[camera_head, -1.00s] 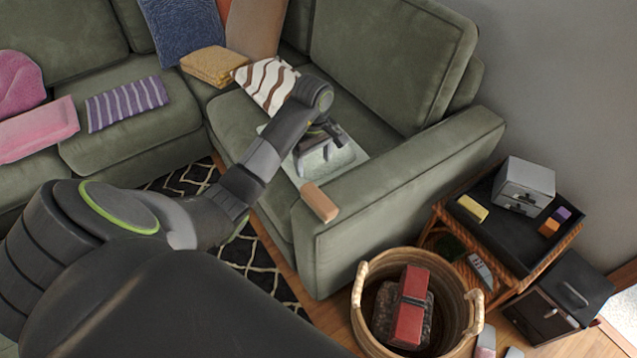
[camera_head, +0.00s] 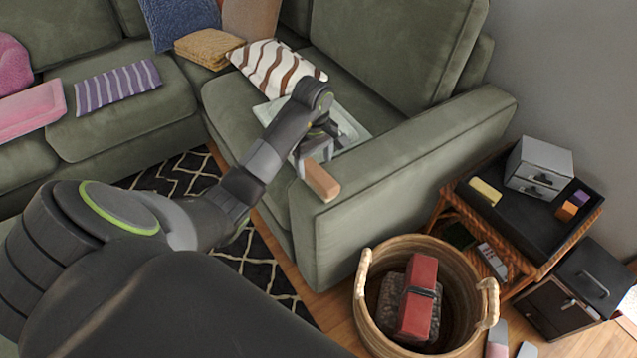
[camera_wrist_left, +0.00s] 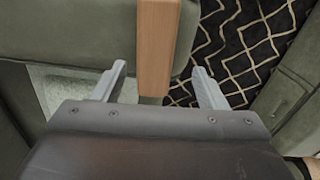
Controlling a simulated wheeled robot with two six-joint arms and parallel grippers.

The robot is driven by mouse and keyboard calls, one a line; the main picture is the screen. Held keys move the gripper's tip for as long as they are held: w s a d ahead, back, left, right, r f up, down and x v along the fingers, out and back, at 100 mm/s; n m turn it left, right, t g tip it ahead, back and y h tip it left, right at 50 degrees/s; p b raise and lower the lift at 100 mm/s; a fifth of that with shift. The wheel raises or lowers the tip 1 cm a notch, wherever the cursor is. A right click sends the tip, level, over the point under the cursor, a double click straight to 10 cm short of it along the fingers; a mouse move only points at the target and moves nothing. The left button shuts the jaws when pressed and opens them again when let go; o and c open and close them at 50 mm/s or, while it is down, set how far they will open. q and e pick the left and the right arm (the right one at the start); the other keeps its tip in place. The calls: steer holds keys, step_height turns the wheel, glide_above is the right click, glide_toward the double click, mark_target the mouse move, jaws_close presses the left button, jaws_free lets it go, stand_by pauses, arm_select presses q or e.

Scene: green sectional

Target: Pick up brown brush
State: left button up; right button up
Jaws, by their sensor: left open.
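The brown brush (camera_head: 322,181) shows as a wooden-brown block at the front corner of the green sofa's seat, beside the armrest. My left gripper (camera_head: 314,160) is open and right at its far end, which the gripper partly hides. In the left wrist view the brush (camera_wrist_left: 157,45) appears as a long brown bar between the two open fingers (camera_wrist_left: 158,70), with a gap to each side. I cannot tell how far below the fingertips it lies. My right gripper is not in view.
A pale tray (camera_head: 352,128) lies on the seat behind the gripper, near a striped cushion (camera_head: 275,68). The sofa armrest (camera_head: 420,150) rises at right. A wicker basket (camera_head: 365,310) holding a red-topped object (camera_head: 418,298) and a side table (camera_head: 520,225) stand further right.

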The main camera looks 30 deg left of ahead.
mark_target(319, 173)
arm_select(q)
steer(key=shift+f, duration=0.35)
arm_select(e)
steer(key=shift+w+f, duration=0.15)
arm_select(q)
steer(key=f, duration=0.2)
steer(key=d+f, duration=0.1)
steer(key=f, duration=0.2)
steer(key=shift+w, duration=0.15)
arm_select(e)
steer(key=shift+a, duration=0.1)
arm_select(q)
steer(key=c, duration=1.1)
step_height(319, 173, up, 5)
steer(key=shift+w+r, duration=0.1)
steer(key=shift+w, duration=0.05)
step_height(319, 173, up, 4)
steer(key=p, duration=0.3)
steer(key=shift+p, duration=0.35)
steer(key=shift+r+p, duration=0.45)
steer(key=shift+p, duration=0.2)
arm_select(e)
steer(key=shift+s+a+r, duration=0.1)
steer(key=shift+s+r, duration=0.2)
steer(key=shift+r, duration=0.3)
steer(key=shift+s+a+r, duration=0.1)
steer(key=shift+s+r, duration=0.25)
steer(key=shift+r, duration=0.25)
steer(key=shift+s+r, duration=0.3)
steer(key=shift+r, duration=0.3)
